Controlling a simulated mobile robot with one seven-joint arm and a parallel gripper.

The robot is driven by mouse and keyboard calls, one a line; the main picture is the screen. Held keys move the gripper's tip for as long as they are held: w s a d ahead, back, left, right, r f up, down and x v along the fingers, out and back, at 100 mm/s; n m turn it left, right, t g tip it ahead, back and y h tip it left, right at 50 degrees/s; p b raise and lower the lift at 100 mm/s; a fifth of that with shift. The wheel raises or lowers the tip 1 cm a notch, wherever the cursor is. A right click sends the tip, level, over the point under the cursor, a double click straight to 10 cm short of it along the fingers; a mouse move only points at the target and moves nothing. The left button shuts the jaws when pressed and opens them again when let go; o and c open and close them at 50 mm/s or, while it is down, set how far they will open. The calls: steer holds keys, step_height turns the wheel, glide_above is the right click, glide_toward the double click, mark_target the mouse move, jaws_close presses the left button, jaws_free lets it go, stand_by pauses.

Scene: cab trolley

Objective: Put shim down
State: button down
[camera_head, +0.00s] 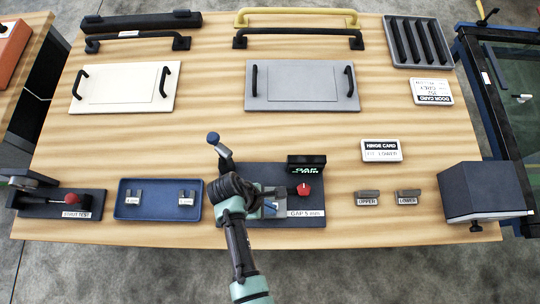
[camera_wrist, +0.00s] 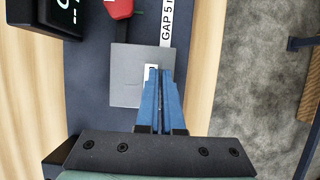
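My gripper (camera_wrist: 160,78) points down at the gauge fixture (camera_wrist: 95,95), its two blue fingers close together. A small piece with a white label (camera_wrist: 150,72), apparently the shim, shows at the fingertips, mostly hidden by them. It is over or against a square grey plate (camera_wrist: 125,88) on the fixture; I cannot tell whether it touches. A blue tray (camera_head: 160,206) to the left holds two small labelled grey shims, one left (camera_head: 134,196) and one right (camera_head: 186,198).
A red knob (camera_head: 303,188), a dark display (camera_head: 306,162) and a blue-tipped lever (camera_head: 213,138) stand on the fixture. Two blocks, UPPER (camera_head: 367,197) and LOWER (camera_head: 408,196), lie to its right, before a dark box (camera_head: 484,190). Bare wood lies behind the tray.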

steer(key=shift+f, duration=0.2)
steer(key=c, duration=1.1)
jaws_free()
steer(key=shift+o, duration=0.2)
steer(key=shift+r, duration=0.15)
